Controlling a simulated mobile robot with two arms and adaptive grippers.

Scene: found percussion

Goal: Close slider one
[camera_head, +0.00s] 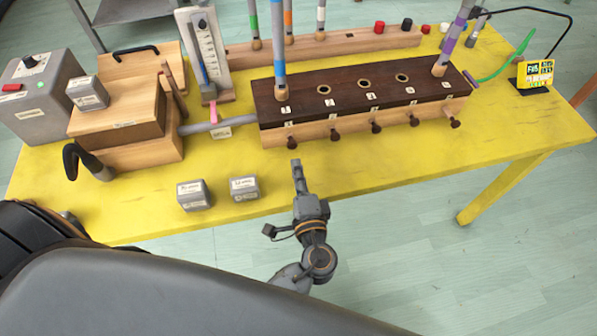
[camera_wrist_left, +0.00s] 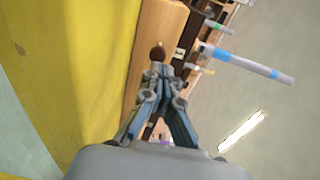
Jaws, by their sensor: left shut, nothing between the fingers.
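The slider box (camera_head: 355,118) has a dark top, a pale wooden front and a row of dark knobs along that front. The leftmost knob (camera_head: 292,142), by the label "1", is slider one's; it sits out from the front face. A grey tube with blue bands (camera_head: 279,50) stands at position one. My left gripper (camera_head: 296,163) is shut and empty, pointing at this knob from the near side. In the left wrist view a brown knob (camera_wrist_left: 157,54) shows just beyond the shut fingertips (camera_wrist_left: 159,72); I cannot tell whether they touch. My right gripper is not in view.
Two small grey blocks (camera_head: 194,195) and (camera_head: 244,188) lie on the yellow table (camera_head: 240,160) left of my gripper. Wooden blocks (camera_head: 118,115) and a grey control box (camera_head: 40,95) stand farther left. The table in front of the other knobs is clear.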

